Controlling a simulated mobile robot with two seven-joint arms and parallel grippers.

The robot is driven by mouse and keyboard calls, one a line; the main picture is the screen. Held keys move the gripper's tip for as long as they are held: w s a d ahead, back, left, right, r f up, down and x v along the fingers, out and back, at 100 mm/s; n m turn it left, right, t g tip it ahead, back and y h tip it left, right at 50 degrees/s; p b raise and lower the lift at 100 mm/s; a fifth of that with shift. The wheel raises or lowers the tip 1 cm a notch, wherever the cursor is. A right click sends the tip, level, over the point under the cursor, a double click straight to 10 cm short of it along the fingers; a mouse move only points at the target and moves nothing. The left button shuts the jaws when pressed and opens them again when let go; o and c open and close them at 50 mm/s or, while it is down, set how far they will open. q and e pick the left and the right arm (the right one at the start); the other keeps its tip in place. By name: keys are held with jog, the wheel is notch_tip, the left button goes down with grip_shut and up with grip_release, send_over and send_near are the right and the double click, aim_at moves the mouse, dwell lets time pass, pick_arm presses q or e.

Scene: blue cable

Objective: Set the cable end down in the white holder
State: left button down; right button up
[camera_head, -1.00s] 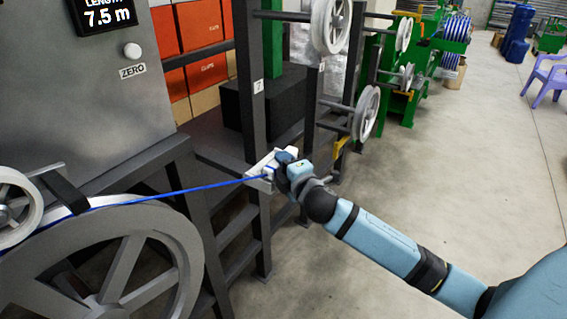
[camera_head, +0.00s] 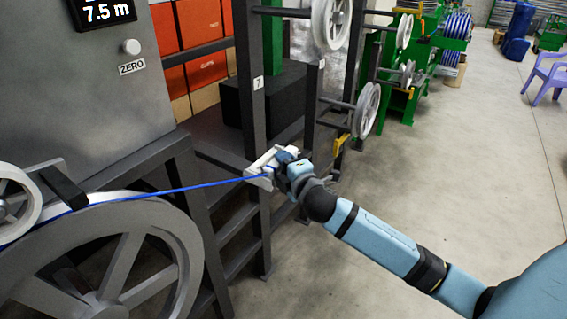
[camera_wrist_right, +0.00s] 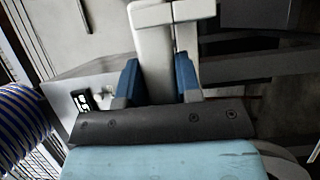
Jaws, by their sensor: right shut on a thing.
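The blue cable (camera_head: 185,189) runs taut from the large grey wheel at the left to the white holder (camera_head: 262,170) on the dark rack. My right gripper (camera_head: 278,161) is at the holder, shut at the cable's end. The end itself is hidden among the fingers and the holder. In the right wrist view, the blue fingers of my right gripper (camera_wrist_right: 158,80) stand either side of a white block, which looks like the holder (camera_wrist_right: 152,45). The cable cannot be made out there. My left gripper is not in view.
The grey cabinet (camera_head: 110,90) with a 7.5 m display and the large wheel (camera_head: 130,245) stand at the left. Rack posts and pulleys (camera_head: 368,110) rise close behind the gripper.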

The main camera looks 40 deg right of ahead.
jog(key=shift+f, duration=0.15)
jog(key=o, duration=0.9)
jog(key=shift+o, duration=0.2)
pick_arm(q)
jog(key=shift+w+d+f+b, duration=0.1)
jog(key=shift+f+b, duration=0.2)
jog(key=shift+b, duration=0.45)
pick_arm(e)
jog(key=s+a, duration=0.1)
jog(key=s, duration=1.2)
jog(key=shift+s+a, duration=0.15)
jog(key=shift+s, duration=0.2)
jog(key=shift+f, duration=0.1)
